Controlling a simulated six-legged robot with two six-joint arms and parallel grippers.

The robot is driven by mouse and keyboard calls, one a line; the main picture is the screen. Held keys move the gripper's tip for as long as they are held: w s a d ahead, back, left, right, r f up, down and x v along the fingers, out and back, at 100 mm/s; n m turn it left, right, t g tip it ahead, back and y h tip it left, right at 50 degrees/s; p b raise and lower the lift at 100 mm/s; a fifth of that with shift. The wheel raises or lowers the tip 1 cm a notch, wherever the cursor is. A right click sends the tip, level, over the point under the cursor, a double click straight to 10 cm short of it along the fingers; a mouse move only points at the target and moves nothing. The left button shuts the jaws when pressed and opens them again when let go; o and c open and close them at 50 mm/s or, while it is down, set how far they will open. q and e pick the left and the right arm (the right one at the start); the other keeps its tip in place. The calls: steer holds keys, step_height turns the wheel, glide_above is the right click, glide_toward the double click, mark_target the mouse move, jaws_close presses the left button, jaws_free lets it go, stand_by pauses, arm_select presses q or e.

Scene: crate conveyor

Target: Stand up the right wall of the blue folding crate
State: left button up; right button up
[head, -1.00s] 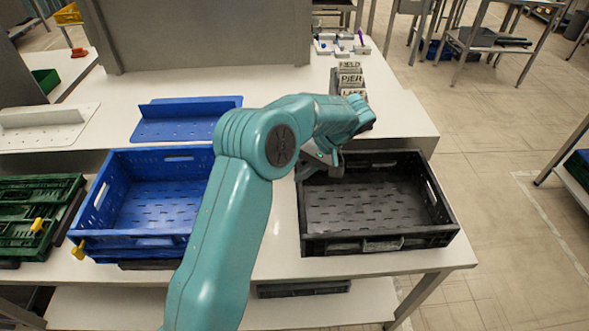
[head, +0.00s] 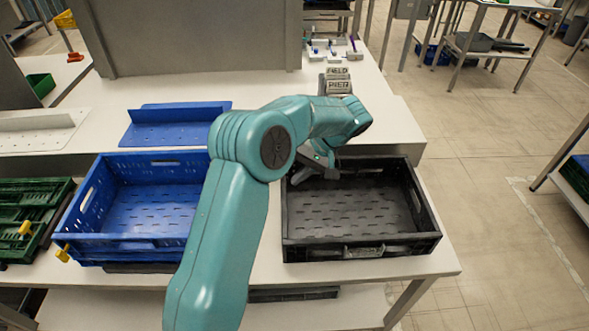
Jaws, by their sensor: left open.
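The blue folding crate (head: 78,196) stands on the white table at the left. Its left, back and front walls look upright. My arm covers its right side, so I cannot tell how the right wall stands. My left gripper (head: 312,171) is open, to the right of the blue crate and apart from it. It shows over the back left part of a black crate (head: 432,205); its fingers are small and partly hidden by my arm. My right gripper is not in view.
Green folded crates (head: 38,192) lie left of the blue crate, with yellow clips near. A blue angled plate (head: 172,126) and a white one (head: 40,128) lie behind. Small labelled blocks (head: 338,82) stand behind the black crate. A grey panel (head: 190,35) rises at the back.

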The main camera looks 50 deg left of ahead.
arm_select(q)
steer(key=p+v, duration=0.6)
steer(key=v, duration=1)
steer(key=shift+p, duration=0.3)
steer(key=shift+d+r, duration=0.1)
steer(key=shift+r, duration=0.1)
steer(key=shift+w, duration=0.15)
